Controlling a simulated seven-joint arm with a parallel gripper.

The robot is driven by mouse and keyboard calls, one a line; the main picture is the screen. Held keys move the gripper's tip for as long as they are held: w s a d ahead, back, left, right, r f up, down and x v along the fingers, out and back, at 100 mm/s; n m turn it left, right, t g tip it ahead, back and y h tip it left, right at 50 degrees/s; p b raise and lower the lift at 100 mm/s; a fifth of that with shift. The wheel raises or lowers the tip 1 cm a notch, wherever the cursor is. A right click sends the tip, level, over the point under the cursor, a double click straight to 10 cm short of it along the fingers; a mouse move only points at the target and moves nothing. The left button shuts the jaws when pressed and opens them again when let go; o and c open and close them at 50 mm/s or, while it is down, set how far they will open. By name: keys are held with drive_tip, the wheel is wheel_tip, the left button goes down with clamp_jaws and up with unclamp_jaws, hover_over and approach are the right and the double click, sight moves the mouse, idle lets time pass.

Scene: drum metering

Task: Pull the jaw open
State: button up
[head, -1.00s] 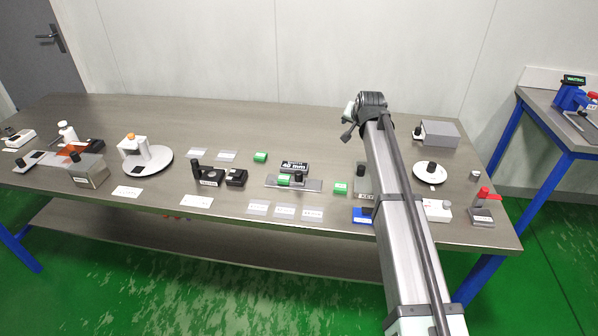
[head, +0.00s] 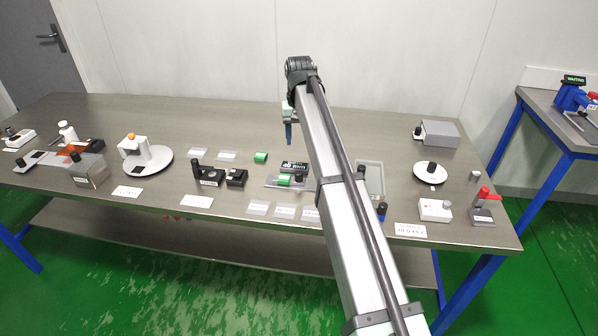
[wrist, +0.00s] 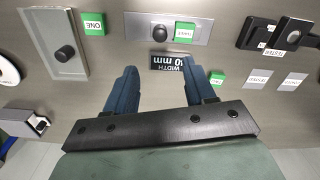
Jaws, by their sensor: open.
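The jaw fixture is a flat grey metal plate (head: 271,183) on the bench, with a black knob (wrist: 160,32) and a green block (wrist: 185,32) on it. In the head view the green block (head: 284,180) lies left of the knob. A black display reading a width in mm (head: 294,166) stands behind the plate; it also shows in the wrist view (wrist: 170,64). My gripper (head: 288,133) is open and empty above the bench, pointing down. In the wrist view its two blue fingers (wrist: 160,82) are spread apart, short of the plate and knob. Whether the jaw touches the block I cannot tell.
Loose green blocks lie near the plate, one behind it (head: 260,157) and one by a grey tray (wrist: 93,23). The grey tray (head: 373,192) is right of my arm. Black fixtures (head: 208,175) stand left, and white labels lie in front. My arm hides part of the bench.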

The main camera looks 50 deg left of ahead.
sight(299, 172)
wheel_tip(299, 172, down, 14)
drive_tip(key=shift+r, duration=0.15)
idle(0.5)
clamp_jaws()
idle(0.5)
drive_tip(key=shift+d, duration=0.1)
